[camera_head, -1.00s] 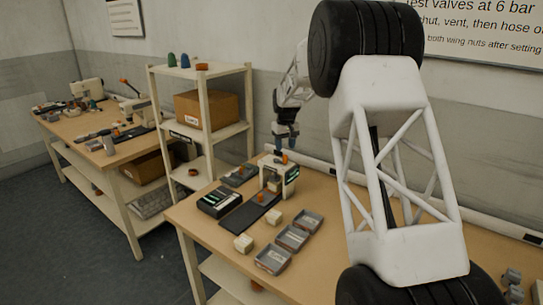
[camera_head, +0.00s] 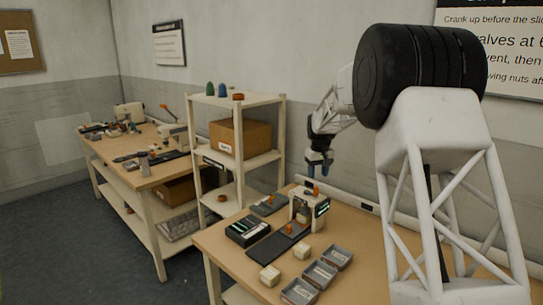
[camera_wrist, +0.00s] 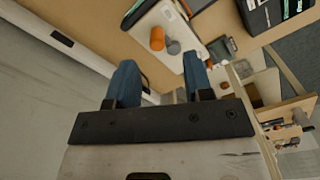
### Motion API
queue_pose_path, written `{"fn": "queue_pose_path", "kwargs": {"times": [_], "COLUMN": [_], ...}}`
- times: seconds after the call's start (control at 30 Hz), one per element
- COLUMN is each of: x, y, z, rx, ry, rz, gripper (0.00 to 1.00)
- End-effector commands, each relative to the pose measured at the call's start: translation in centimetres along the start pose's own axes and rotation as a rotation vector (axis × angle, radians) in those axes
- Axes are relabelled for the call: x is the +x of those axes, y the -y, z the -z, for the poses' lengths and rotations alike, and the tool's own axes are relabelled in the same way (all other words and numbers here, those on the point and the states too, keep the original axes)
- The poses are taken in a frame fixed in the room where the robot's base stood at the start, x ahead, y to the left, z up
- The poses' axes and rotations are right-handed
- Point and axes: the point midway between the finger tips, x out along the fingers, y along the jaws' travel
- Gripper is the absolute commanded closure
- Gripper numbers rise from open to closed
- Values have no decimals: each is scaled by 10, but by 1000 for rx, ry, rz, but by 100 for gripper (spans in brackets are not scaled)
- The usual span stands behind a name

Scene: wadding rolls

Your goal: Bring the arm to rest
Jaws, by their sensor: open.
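My gripper (camera_head: 318,170) hangs at the end of my white arm, above the back of the near bench (camera_head: 345,265) and just above the white machine (camera_head: 309,209) with orange knobs. In the wrist view its two blue fingers (camera_wrist: 152,85) stand apart with nothing between them. The white machine also shows in the wrist view (camera_wrist: 165,30), beyond the fingertips. No contact between gripper and machine shows.
The bench holds a black case (camera_head: 248,231), a dark mat (camera_head: 277,245), several grey trays (camera_head: 319,274) and two pale blocks. A shelf (camera_head: 240,101) with a cardboard box (camera_head: 234,138) stands behind it. Another bench (camera_head: 150,178) stands at the left. The wall is close behind my arm.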

Motion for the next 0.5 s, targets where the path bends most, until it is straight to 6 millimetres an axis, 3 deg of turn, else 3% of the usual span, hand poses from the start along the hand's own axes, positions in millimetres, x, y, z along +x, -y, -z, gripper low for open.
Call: {"fn": "queue_pose_path", "kwargs": {"times": [0.5], "x": [-72], "y": [35], "z": [-109], "rx": [50], "ry": [-44], "rz": [-13], "gripper": [53]}}
